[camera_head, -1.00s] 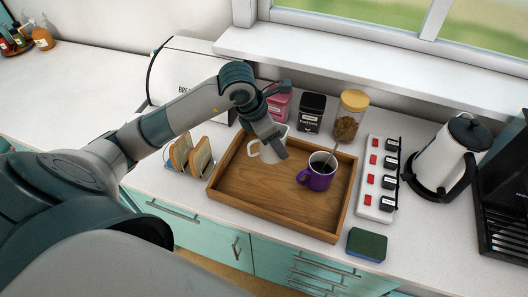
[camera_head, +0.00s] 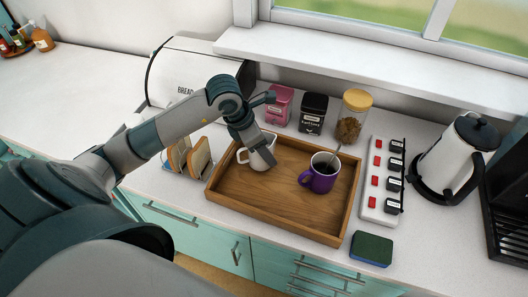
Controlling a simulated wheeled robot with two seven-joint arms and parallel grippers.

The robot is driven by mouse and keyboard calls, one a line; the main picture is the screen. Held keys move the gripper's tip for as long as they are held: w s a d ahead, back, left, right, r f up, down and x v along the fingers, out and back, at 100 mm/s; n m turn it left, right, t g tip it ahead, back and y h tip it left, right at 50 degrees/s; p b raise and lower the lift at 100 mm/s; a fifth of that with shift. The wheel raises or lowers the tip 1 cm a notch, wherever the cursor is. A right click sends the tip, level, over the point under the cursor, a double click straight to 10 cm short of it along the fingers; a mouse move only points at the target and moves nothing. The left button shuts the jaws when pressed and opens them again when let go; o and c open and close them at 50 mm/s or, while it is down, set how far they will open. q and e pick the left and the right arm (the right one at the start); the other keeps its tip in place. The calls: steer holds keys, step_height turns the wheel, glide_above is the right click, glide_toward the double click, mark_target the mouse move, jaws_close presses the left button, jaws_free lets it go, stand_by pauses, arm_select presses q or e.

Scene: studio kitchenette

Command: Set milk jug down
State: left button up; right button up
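The white milk jug (camera_head: 257,159) is at the back left of the wooden tray (camera_head: 228,209), upright, with its handle to the left. My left gripper (camera_head: 262,150) comes down over the jug from above and is shut on it; the fingers hide part of its rim and right side. I cannot tell whether the jug's base touches the tray floor. My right gripper is not in view.
A purple mug (camera_head: 318,181) with a spoon stands in the tray's right half. Bread slices in a rack (camera_head: 190,160) are left of the tray. A pink tin (camera_head: 280,104), black tin (camera_head: 313,112) and jar (camera_head: 353,118) stand behind. A power strip (camera_head: 382,180) and sponge (camera_head: 371,248) lie right.

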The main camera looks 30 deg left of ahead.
arm_select(q)
steer(key=shift+f, duration=0.45)
steer(key=shift+f, duration=0.1)
steer(key=o, duration=1.3)
